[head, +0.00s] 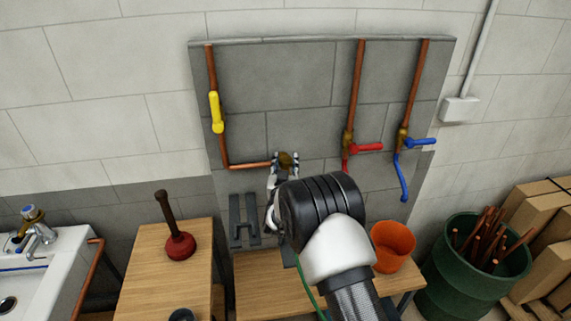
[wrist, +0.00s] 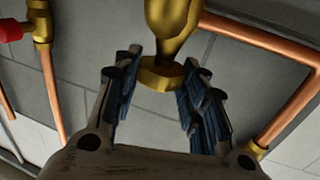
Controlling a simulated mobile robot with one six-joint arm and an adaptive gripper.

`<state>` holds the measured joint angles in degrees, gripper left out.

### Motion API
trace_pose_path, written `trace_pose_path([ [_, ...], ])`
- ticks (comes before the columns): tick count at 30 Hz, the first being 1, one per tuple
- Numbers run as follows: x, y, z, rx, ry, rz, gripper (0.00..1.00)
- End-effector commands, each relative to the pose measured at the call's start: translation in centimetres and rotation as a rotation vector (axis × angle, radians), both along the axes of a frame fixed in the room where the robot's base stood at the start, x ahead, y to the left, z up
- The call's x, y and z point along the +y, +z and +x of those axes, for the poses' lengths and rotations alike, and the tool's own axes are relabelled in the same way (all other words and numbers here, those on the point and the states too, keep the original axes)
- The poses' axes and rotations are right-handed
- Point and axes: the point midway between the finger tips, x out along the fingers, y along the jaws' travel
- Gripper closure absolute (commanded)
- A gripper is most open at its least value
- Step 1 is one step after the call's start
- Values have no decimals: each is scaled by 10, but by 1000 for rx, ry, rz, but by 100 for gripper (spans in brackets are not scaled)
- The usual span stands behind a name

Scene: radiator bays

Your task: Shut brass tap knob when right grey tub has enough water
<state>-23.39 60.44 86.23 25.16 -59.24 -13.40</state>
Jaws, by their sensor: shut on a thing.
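The brass tap knob (head: 285,160) sits at the end of the horizontal copper pipe on the grey wall panel. My gripper (head: 284,170) is at it, shut on it. In the wrist view the brass knob (wrist: 162,73) is between the blue-padded fingers of my gripper (wrist: 160,92). I cannot make out the right grey tub or any water; my arm covers much of the area below the tap. A dark grey slotted piece (head: 243,220) shows left of my arm; I cannot tell what it is.
A yellow lever (head: 215,112), red lever (head: 366,148) and blue lever (head: 420,142) are on nearby pipes. An orange bucket (head: 393,246) stands right on the wooden bench (head: 262,285). A plunger (head: 178,240) stands left; a green bin (head: 470,265) of copper pipes stands right.

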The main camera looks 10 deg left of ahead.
Motion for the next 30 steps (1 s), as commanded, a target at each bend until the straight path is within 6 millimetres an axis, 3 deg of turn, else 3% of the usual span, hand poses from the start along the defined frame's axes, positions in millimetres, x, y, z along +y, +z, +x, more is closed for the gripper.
trace_pose_path([
  [8, 3, -1, 0, -2, -64, 2, 85],
  [30, 9, -2, 3, -2, -550, 3, 85],
])
